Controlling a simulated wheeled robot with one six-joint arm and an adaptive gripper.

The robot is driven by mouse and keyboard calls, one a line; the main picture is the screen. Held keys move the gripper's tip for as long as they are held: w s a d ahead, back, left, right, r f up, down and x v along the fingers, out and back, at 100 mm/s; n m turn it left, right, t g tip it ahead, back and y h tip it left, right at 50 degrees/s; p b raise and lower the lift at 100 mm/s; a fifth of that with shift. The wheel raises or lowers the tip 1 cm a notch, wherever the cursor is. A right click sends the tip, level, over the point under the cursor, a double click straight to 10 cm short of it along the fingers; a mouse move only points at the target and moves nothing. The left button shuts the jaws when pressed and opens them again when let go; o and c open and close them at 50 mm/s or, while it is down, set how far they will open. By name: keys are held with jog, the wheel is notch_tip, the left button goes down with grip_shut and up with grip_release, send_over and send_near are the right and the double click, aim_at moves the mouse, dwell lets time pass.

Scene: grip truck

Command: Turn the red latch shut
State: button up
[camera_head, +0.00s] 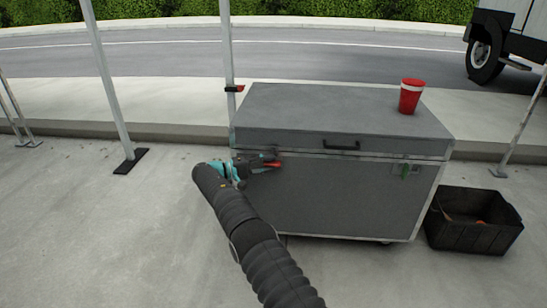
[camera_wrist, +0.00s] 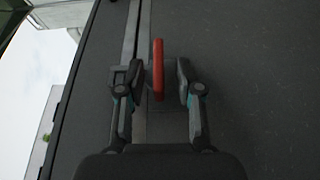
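The red latch (camera_head: 267,165) is on the front face of the grey case (camera_head: 340,210), near its upper left. In the wrist view the red latch (camera_wrist: 158,70) is a narrow upright bar between the two fingers of my gripper (camera_wrist: 159,82). Small gaps show on both sides of the bar, so the fingers are apart and around it. In the head view my gripper (camera_head: 252,162) is at the case's front left, partly covering the latch plate.
A red cup (camera_head: 411,96) stands on the case lid at the right. A black crate (camera_head: 470,235) with things inside stands on the ground to the right. A pole (camera_head: 227,50) stands behind the case's left corner, another (camera_head: 108,80) further left.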

jog(key=shift+r+y+p, duration=0.4)
jog(key=shift+p, duration=0.4)
jog(key=shift+r+m+g+y+p, duration=0.3)
jog(key=shift+m+g+y+p, duration=0.2)
jog(key=shift+y+p, duration=0.5)
jog(key=shift+d+m+g+y+p, duration=0.1)
jog(key=shift+m+g+y+p, duration=0.25)
jog(key=shift+y+p, duration=0.7)
jog(key=shift+d+m+y, duration=0.1)
jog(key=shift+m+y, duration=0.15)
jog(key=shift+y, duration=0.6)
jog(key=m+y+b, duration=0.1)
jog(key=y, duration=0.2)
jog(key=shift+d, duration=0.2)
jog(key=y+b, duration=0.3)
jog(key=shift+d+f+m+g+y, duration=0.15)
jog(key=shift+d+m+g+y, duration=0.1)
jog(key=shift+m+y, duration=0.05)
jog(key=y+b, duration=0.3)
jog(key=shift+d+m+b, duration=0.15)
jog(key=shift+m+b, duration=0.25)
jog(key=shift+r+y, duration=0.35)
jog(key=shift+y, duration=0.05)
jog(key=p+v, duration=0.2)
jog(key=v, duration=1.3)
jog(key=s+d+r+p, duration=0.2)
jog(key=s+d+r, duration=0.5)
jog(key=s+d, duration=0.2)
jog(key=shift+s+r, duration=0.3)
jog(key=shift+s, duration=0.25)
